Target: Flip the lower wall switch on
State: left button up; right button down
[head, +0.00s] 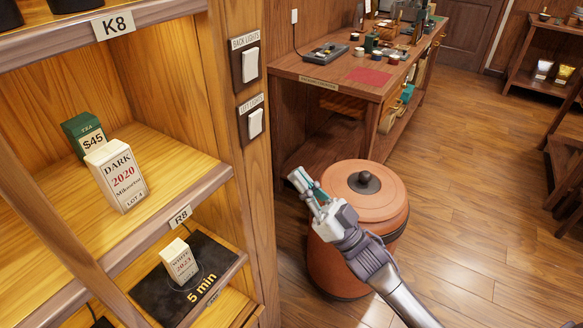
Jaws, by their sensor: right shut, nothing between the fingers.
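Two wall switches sit one above the other on the wooden side panel right of the shelves. The lower switch (255,123) is a white rocker on a dark plate, under a label that seems to read "LEFT LIGHTS". The upper switch (250,65) is a similar white rocker labelled "BACK LIGHTS". I cannot tell which way either rocker is set. My right gripper (302,181) is shut and empty, below and to the right of the lower switch and apart from it. It shows in front of the clay jar. My left gripper is not in view.
A lidded clay jar (392,232) stands on the floor. A wooden counter (340,75) stands behind.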

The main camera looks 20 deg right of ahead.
jog(key=shift+b+v, duration=0.4)
jog(key=shift+v, duration=1.45)
jog(key=shift+f, duration=0.15)
jog(key=shift+w, duration=0.1)
